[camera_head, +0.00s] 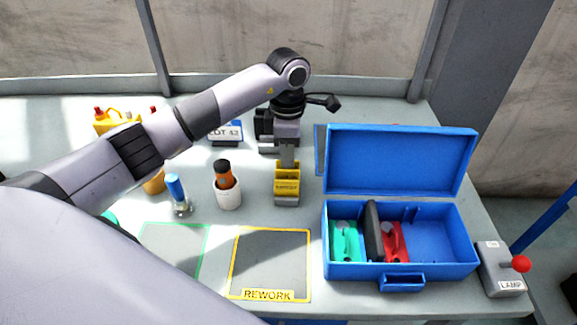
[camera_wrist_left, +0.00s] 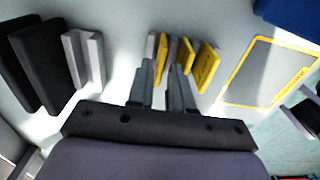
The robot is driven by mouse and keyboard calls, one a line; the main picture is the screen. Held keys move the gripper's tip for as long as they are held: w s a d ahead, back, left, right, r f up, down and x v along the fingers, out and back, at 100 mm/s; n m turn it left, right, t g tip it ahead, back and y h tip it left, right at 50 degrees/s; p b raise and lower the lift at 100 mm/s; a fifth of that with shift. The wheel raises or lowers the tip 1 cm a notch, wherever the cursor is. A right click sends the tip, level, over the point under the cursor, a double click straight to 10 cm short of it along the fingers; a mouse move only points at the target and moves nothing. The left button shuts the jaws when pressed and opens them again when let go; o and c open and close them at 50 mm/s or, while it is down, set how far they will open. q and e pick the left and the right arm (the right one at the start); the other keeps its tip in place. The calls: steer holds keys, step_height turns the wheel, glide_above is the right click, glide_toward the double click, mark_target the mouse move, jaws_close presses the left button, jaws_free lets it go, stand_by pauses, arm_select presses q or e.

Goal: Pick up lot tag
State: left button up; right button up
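A white-and-blue plate reading "LOT 42" (camera_head: 232,131) stands at the back of the table, partly hidden by my left forearm. A yellow rack with upright plates (camera_head: 287,183) stands in the middle, its small label unreadable. Which one is the lot tag is not certain. My left gripper (camera_head: 288,153) points down just behind the yellow plates. In the left wrist view its fingers (camera_wrist_left: 163,82) are apart, with a yellow plate (camera_wrist_left: 161,52) in line with the gap. I cannot tell whether they touch it. More yellow plates (camera_wrist_left: 207,66) stand beside it. My right gripper is not in view.
An open blue case (camera_head: 400,268) with green and red items stands at the right, near a lamp switch box (camera_head: 500,268). A white cup (camera_head: 228,194) holds an orange-and-black item. The yellow-framed REWORK mat (camera_head: 270,262) is empty. Black slabs (camera_wrist_left: 42,62) stand near the gripper.

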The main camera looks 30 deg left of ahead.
arm_select(q)
steer(key=shift+f, duration=1.6)
steer(key=shift+c, duration=0.3)
jaws_close()
